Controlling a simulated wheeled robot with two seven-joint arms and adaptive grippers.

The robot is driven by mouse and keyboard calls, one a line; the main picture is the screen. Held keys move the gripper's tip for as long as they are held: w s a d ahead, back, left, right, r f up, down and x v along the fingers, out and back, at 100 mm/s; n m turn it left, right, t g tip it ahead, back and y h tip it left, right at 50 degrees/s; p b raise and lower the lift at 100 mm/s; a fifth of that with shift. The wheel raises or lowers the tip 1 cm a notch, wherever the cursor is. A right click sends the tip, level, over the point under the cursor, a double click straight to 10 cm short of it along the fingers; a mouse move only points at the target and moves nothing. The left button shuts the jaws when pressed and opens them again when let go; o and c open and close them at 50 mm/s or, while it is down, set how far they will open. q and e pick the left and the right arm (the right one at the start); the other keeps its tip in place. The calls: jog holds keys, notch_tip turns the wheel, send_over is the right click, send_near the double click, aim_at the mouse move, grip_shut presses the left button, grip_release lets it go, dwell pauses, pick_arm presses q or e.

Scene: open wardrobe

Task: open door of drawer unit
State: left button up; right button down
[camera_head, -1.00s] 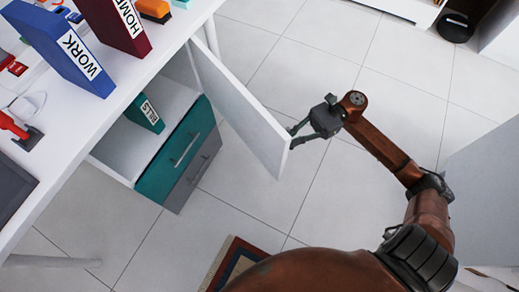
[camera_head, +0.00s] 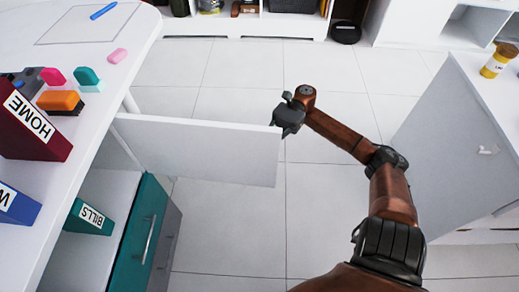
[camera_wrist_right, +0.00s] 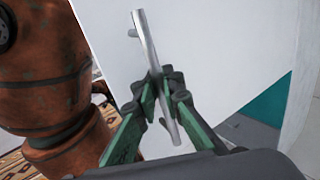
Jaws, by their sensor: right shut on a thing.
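The white door (camera_head: 200,150) of the drawer unit stands open, swung out from the compartment above the teal drawer (camera_head: 143,232). In the right wrist view, the silver bar handle (camera_wrist_right: 147,42) is on the door's white face (camera_wrist_right: 225,55). My right gripper (camera_head: 283,125) is at the door's free edge in the head view. In the right wrist view its green-padded fingers (camera_wrist_right: 162,88) are shut on the handle. The far side of the door hides the handle from the head view. My left gripper is not in view.
A desk top (camera_head: 108,85) with binders and stationery overhangs the unit at left. A blue-green binder (camera_head: 90,217) stands inside the open compartment. A white cabinet (camera_head: 450,140) stands at right. Tiled floor (camera_head: 225,225) is clear between them.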

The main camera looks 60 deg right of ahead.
jog(key=shift+s, duration=0.1)
jog(key=c, duration=2.3)
grip_release()
jog(key=shift+d, duration=0.1)
jog(key=shift+c, duration=0.2)
jog(key=shift+o, duration=1.3)
jog(key=s+d, duration=0.1)
jog(key=d, duration=1)
jog(key=shift+s+d, duration=0.2)
jog(key=shift+d, duration=0.2)
jog(key=shift+f, duration=0.1)
